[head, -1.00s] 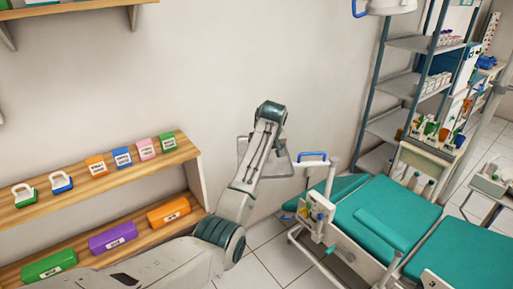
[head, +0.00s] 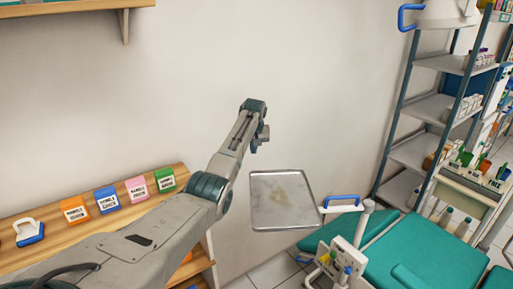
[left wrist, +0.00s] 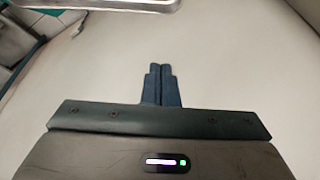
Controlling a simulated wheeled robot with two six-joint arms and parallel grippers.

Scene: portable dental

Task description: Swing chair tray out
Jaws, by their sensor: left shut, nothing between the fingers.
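The chair tray (head: 268,218) is a grey metal square plate, held out to the left of the teal dental chair (head: 425,250). A blue handle (head: 342,198) sits on its right side, by the chair's white post. My left gripper (head: 254,149) is shut and empty, above and left of the tray in the head view; I see no contact between them. In the left wrist view the closed dark fingers (left wrist: 160,68) point at a plain pale surface, and a metal rim of the tray (left wrist: 100,5) shows at the top edge. My right gripper is out of view.
A wooden shelf (head: 62,238) with several coloured boxes stands at the left, under my left arm. A bare wall (head: 320,90) is behind the tray. A metal rack (head: 405,110) stands at the right. Some tiled floor (head: 278,271) shows below the tray.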

